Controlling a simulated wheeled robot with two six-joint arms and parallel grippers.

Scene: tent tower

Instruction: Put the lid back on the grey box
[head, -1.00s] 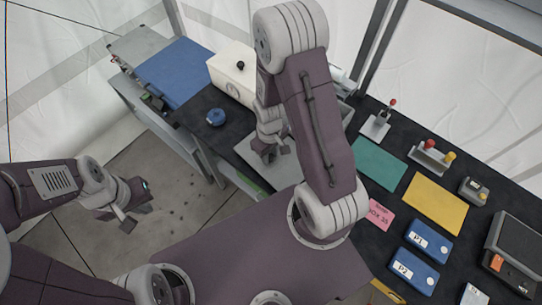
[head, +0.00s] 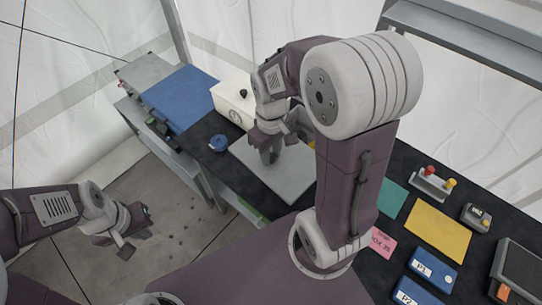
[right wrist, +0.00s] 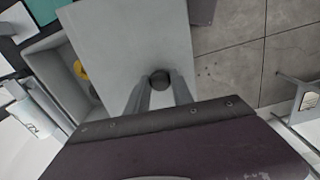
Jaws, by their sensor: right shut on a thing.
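The lid (head: 290,177) is a flat light-grey plate with a dark round knob (right wrist: 160,80). My right gripper (head: 268,151) is shut on the knob, and the lid hangs level from it. The grey box (right wrist: 47,75) shows in the right wrist view to the left of the lid, open at the top, with something yellow (right wrist: 80,69) inside. The lid seems to overlap part of the opening; the height gap cannot be told. In the head view my right arm hides most of the box. My left gripper (head: 128,238) is empty, fingers apart, over the floor at the left.
A white box (head: 232,101) with a black knob stands behind the lid, near a blue round thing (head: 218,143) and a blue mat (head: 180,98). Teal (head: 392,198) and yellow (head: 438,230) mats, a holder (head: 431,184) and blue boxes (head: 432,268) lie at right.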

